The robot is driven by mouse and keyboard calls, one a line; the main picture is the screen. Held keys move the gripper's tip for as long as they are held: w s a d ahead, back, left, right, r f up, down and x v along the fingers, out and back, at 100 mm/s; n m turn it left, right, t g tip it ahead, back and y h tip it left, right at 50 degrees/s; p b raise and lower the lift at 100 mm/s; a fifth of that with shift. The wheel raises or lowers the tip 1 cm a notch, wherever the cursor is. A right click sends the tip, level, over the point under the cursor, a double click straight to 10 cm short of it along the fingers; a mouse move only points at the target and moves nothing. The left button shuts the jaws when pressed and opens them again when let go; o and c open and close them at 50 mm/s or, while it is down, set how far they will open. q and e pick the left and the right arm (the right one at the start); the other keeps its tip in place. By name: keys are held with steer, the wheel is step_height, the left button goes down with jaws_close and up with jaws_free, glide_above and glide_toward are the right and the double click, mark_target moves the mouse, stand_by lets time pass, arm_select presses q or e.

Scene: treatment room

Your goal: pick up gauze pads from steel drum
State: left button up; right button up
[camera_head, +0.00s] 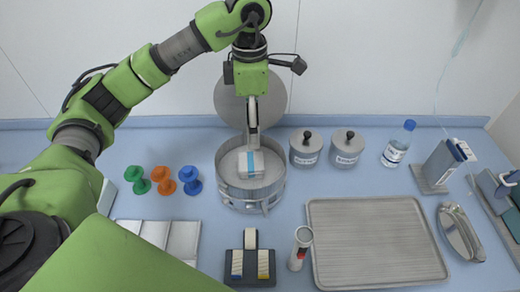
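The steel drum (226,192) stands open in the middle of the counter, with its round lid (228,104) raised behind it. A white gauze pack with a blue stripe (250,165) is inside the drum. My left gripper (253,143) points down over the drum, its fingers reaching to the back edge of the gauze pack. The fingers overlap in this view, so I cannot tell whether they are open or shut, or whether they touch the pack. My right gripper is not in view.
Two lidded steel jars (306,149) stand right of the drum, with a bottle (397,146) beyond them. An empty ribbed tray (375,240) lies front right. Green, orange and blue knobbed items (163,181) stand left. A dark holder (250,264) and a white cylinder (300,248) are in front.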

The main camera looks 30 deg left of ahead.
arm_select(q)
steer(key=p, duration=0.2)
glide_above(251, 161)
steer(key=f, duration=0.8)
steer(key=shift+w, duration=0.2)
steer(key=shift+f, duration=0.2)
steer(key=shift+s+f+p, duration=0.2)
steer(key=shift+f+p, duration=0.2)
steer(key=shift+f, duration=0.15)
step_height(251, 161, down, 4)
steer(key=shift+s+r+p, duration=0.1)
steer(key=shift+p, duration=0.8)
steer(key=shift+c, duration=0.3)
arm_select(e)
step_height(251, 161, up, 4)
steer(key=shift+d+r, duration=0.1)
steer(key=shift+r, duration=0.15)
arm_select(q)
steer(key=c, duration=1)
